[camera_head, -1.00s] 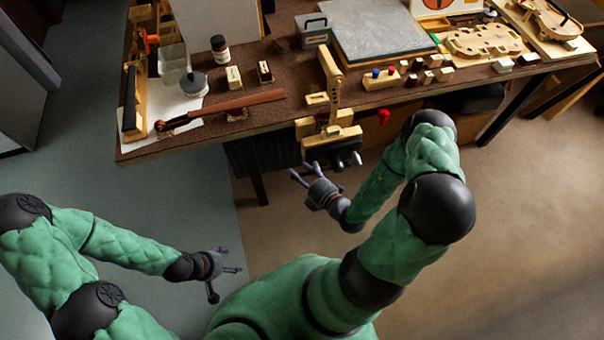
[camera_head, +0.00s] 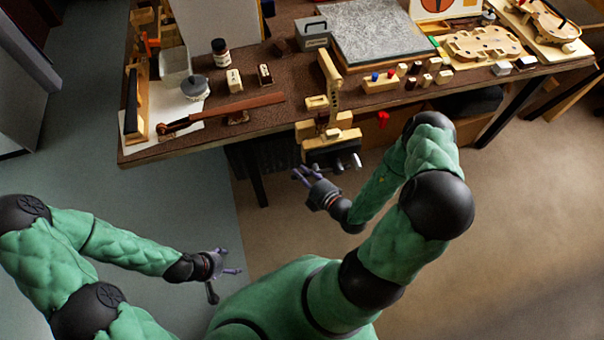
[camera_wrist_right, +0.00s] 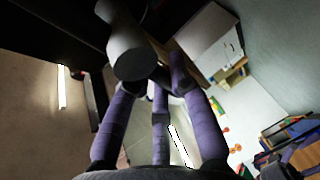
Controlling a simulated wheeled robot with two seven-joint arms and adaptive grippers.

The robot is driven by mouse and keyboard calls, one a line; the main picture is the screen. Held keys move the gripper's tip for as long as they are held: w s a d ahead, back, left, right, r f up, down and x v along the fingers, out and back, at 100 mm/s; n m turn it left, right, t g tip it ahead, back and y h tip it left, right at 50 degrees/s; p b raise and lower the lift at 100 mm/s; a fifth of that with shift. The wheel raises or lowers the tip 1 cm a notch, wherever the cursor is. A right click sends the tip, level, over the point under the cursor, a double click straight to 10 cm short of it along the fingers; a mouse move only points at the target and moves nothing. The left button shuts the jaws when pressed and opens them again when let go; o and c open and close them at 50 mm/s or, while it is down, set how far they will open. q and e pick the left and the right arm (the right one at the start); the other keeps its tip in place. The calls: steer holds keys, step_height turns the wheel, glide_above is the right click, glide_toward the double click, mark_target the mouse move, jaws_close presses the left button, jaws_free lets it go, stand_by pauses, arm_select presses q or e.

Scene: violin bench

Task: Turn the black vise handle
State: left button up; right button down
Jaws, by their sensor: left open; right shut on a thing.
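The wooden vise (camera_head: 330,138) is fixed to the front edge of the bench, with dark parts and a bright metal end on its underside. My right gripper (camera_head: 304,174) is just below and left of it, its purple fingers drawn together. In the right wrist view, the fingers (camera_wrist_right: 160,88) close around the black vise handle (camera_wrist_right: 158,75), next to a large grey cylinder (camera_wrist_right: 128,52). Much of the handle is hidden by the fingers and shadow. My left gripper (camera_head: 232,262) is open and empty, low over the floor and away from the bench.
The bench top (camera_head: 270,112) carries a brown fingerboard-like strip (camera_head: 240,105), a dark bottle (camera_head: 220,52), small blocks and a grey stone slab (camera_head: 385,40). Violin parts (camera_head: 485,44) lie at the right. The floor in front of the bench is clear.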

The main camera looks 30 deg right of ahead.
steer(key=shift+d+r+m+p, duration=0.1)
steer(key=shift+r+m+p, duration=0.25)
steer(key=shift+r, duration=0.25)
steer(key=d+r+m+t+p, duration=0.1)
steer(key=r+m+p, duration=0.1)
steer(key=d+r+m+t+p, duration=0.1)
steer(key=r+m, duration=0.1)
steer(key=s+d+r+m+t+y+p, duration=0.1)
steer(key=r+m+p, duration=0.1)
steer(key=shift+d+p, duration=0.3)
steer(key=shift+p, duration=0.05)
steer(key=shift+s+d+r+m+t+p, duration=0.15)
steer(key=shift+d+r+m+t+p, duration=0.25)
steer(key=shift+d+m, duration=0.35)
steer(key=shift+s+d+r+m+t+p, duration=0.15)
steer(key=shift+d+r+m+t, duration=0.15)
steer(key=shift+d+r+m, duration=0.35)
steer(key=shift+a+f, duration=0.1)
steer(key=shift+f, duration=0.05)
steer(key=c, duration=1.1)
jaws_free()
steer(key=v, duration=1.2)
